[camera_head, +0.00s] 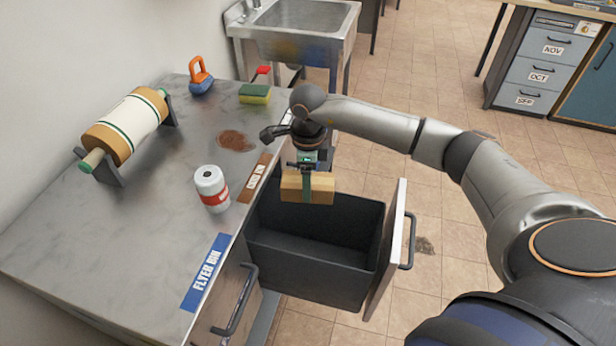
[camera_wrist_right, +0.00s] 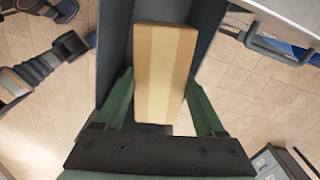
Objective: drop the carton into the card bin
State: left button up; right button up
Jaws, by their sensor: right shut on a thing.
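The carton (camera_head: 322,187) is a small tan box with a lighter stripe. My right gripper (camera_head: 306,188) is shut on it and holds it over the back part of an open pull-out bin (camera_head: 325,270). The carton also shows between the green fingers in the right wrist view (camera_wrist_right: 165,70). The bin is a dark grey, deep drawer with a pale front panel; the part of its floor that shows looks empty. A brown label (camera_head: 255,178) lies on the counter edge beside it, its text too small to read surely. My left gripper is not in view.
A blue FLYER BIN label (camera_head: 206,272) marks a shut drawer. A sink (camera_head: 295,45) stands behind.

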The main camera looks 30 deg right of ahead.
jog(key=shift+f, duration=0.1)
jog(key=o, duration=1.3)
notch_tip(320, 180, up, 12)
jog(key=shift+r, duration=0.25)
